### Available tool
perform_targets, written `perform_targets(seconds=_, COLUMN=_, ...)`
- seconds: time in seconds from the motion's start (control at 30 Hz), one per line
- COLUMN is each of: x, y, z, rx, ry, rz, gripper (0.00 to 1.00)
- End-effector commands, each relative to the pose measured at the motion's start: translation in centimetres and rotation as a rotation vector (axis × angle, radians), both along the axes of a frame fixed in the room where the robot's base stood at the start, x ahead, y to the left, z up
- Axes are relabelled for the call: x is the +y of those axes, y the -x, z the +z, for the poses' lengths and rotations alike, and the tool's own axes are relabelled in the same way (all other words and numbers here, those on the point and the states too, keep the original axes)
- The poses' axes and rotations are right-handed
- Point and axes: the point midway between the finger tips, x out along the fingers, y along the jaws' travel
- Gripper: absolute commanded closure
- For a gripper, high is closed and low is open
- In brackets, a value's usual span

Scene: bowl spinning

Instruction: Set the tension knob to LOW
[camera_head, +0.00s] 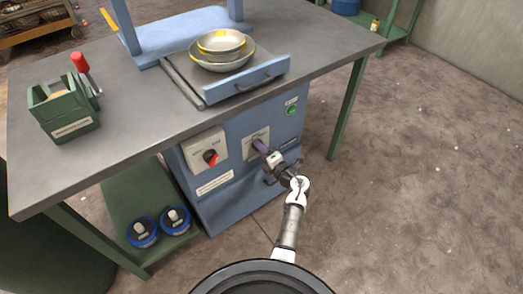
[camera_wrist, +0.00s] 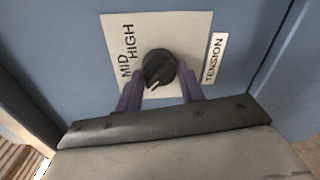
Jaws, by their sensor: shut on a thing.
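The black tension knob (camera_wrist: 159,66) sits on a pale plate (camera_wrist: 185,25) on the blue cabinet front, beside a TENSION label (camera_wrist: 214,58). In the wrist view its white pointer mark faces down and slightly left. The words MID and HIGH show left of the knob; no LOW marking is visible, and my left finger covers part of the plate's lower left. My gripper (camera_wrist: 159,88) has its purple fingers shut on the knob, one at each side. In the head view my gripper (camera_head: 261,147) reaches the plate (camera_head: 249,139) and hides most of the knob.
A red-marked switch (camera_head: 210,157) is left of the tension plate, and a green button (camera_head: 292,110) is above right. A drawer (camera_head: 270,75) with a handle juts out above. Stacked bowls (camera_head: 222,50) stand on top. The floor to the right is clear.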

Motion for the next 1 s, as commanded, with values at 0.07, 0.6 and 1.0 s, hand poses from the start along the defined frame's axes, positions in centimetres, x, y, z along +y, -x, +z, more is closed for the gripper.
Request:
perform_targets(seconds=0.07, x=0.0, y=0.0, z=-0.1, rx=0.0, ry=0.003, rz=0.0, gripper=0.84)
perform_targets(seconds=0.6, x=0.0, y=0.0, z=0.0, rx=0.001, ry=0.001, rz=-0.001, gripper=0.4)
perform_targets(seconds=1.0, x=-3.2, y=4.4, z=0.3, rx=0.002, ry=-0.001, rz=-0.005, gripper=0.4)
